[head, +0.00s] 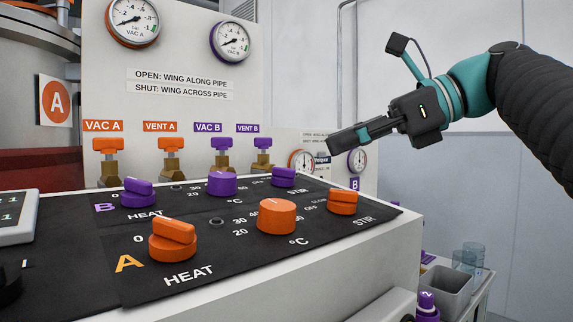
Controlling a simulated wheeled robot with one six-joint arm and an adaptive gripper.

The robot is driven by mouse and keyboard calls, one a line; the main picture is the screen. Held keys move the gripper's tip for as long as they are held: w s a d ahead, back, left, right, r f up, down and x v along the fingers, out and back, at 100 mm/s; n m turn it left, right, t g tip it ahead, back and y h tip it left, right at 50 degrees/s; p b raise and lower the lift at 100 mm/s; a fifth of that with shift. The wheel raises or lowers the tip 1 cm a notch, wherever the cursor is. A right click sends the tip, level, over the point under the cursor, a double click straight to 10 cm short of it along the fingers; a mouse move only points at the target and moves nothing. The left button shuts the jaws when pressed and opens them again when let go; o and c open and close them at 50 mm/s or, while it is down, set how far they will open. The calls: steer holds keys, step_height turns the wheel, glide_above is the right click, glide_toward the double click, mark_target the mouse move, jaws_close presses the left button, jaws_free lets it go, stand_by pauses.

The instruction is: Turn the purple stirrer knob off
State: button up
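The purple stirrer knob (284,177) sits in the back row of the black control panel, at its right end, above a STIR label. Its purple grip bar lies roughly sideways in the picture; its exact setting is too small to read. My gripper (335,143) hangs in the air above and to the right of this knob, apart from it, with its fingers pointing left and slightly down. The fingers overlap from this side, so their opening cannot be told. Nothing shows between them.
The orange stirrer knob (343,201) is close in front. The purple heat knob (138,192), purple dial (222,184), orange dial (276,216) and orange heat knob (172,239) share the panel (120,225). Several valves and gauges stand behind. A grey bin (446,290) is lower right.

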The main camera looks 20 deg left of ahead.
mark_target(283, 168)
steer(key=x, duration=1)
steer(key=shift+d, duration=0.1)
jaws_close()
steer(key=shift+f, duration=0.1)
